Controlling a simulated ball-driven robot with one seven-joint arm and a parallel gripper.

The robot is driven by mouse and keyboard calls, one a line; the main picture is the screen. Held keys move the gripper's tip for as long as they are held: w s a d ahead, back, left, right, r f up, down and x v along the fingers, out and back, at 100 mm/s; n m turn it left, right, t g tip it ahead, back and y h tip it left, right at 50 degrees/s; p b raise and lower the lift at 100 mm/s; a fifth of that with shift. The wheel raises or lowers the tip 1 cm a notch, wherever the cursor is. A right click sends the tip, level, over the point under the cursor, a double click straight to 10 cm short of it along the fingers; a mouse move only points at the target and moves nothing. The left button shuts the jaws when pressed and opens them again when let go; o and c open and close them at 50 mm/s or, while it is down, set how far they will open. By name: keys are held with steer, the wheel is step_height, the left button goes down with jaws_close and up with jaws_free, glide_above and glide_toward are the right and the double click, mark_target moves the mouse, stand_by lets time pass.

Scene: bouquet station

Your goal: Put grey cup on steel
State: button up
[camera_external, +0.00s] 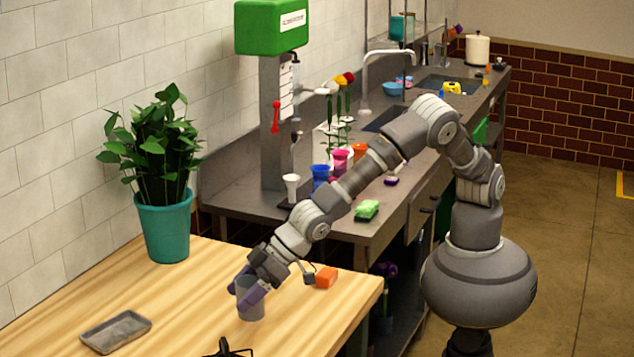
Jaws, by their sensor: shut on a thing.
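The grey cup (252,309) is upright over the front part of the wooden table. I cannot tell whether its base touches the wood. My gripper (247,290) reaches down from the right and is shut on the cup, with its purple fingers on either side of it. The fingers hide part of the cup's upper body. The grey steel counter (336,229) runs along the wall behind the table, and my arm crosses in front of it.
A grey tray (116,332), an orange block (326,277) and a teal potted plant (164,228) are on the wooden table (190,300).

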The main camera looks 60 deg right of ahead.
steer(key=s+d+r+p, duration=0.1)
steer(key=s+d+p, duration=0.2)
steer(key=s+d, duration=0.6)
steer(key=w+d+r+m+t+h, duration=0.1)
steer(key=w+d+m+h, duration=0.1)
steer(key=w+d, duration=0.65)
steer(key=w+d+r+m+t+h, duration=0.1)
steer(key=w+d+m, duration=0.35)
steer(key=d, duration=0.75)
steer(key=w+d+r+t+h, duration=0.1)
steer(key=w+d+r+h, duration=0.1)
steer(key=w+d, duration=0.75)
steer(key=s+d+r+m+h, duration=0.1)
steer(key=d+m+h, duration=0.4)
steer(key=d, duration=2.2)
steer(key=a+f+y, duration=0.1)
steer(key=f, duration=0.1)
steer(key=s+a+f+n+y, duration=0.1)
steer(key=a+f, duration=0.1)
steer(key=f, duration=0.1)
steer(key=s+a+f+n+y, duration=0.1)
steer(key=a+f, duration=0.1)
steer(key=f, duration=0.1)
steer(key=shift+s+b, duration=0.25)
steer(key=shift+b, duration=0.15)
steer(key=shift+s+a+f+n, duration=0.15)
steer(key=shift+a+n, duration=0.1)
steer(key=shift+a, duration=0.05)
